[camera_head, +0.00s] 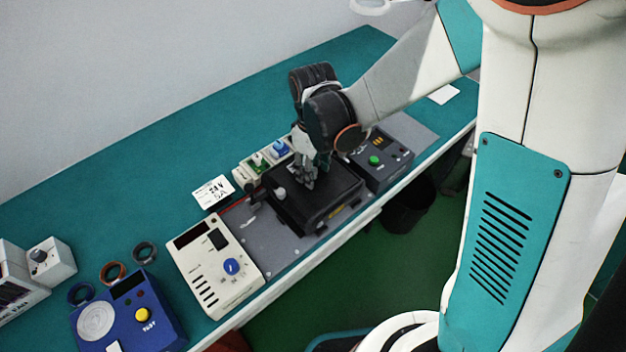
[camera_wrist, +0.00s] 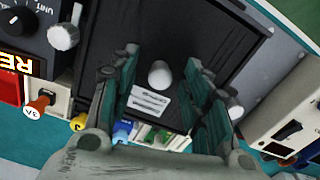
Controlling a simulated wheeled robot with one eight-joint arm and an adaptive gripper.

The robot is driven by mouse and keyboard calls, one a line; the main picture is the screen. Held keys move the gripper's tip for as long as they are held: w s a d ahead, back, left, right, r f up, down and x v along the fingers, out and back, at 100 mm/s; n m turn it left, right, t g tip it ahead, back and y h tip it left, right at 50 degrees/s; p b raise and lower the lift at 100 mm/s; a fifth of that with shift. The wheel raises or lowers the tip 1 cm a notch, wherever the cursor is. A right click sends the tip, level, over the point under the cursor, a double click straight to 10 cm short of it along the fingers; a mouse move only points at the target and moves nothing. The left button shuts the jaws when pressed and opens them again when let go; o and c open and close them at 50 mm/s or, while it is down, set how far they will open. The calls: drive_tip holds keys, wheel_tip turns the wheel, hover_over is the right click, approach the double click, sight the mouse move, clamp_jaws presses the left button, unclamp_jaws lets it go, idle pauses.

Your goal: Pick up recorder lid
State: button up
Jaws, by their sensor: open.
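The recorder is a black box (camera_head: 330,212) on a grey mat on the bench, in the middle of the head view. Its dark lid (camera_wrist: 205,35) fills the middle of the wrist view, with a pale rounded knob (camera_wrist: 160,75) and a small white label on it. My gripper (camera_head: 308,182) points down over the recorder. In the wrist view my gripper (camera_wrist: 161,62) is open, with one finger on each side of the knob. Nothing is held. The head view does not show whether the fingers touch the lid.
A beige box (camera_head: 205,275) with a blue knob stands left of the recorder, and a dark box (camera_head: 387,165) with a green button stands right. A blue tester (camera_head: 150,335) stands farther left.

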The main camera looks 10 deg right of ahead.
drive_tip(key=shift+r, duration=0.1)
clamp_jaws()
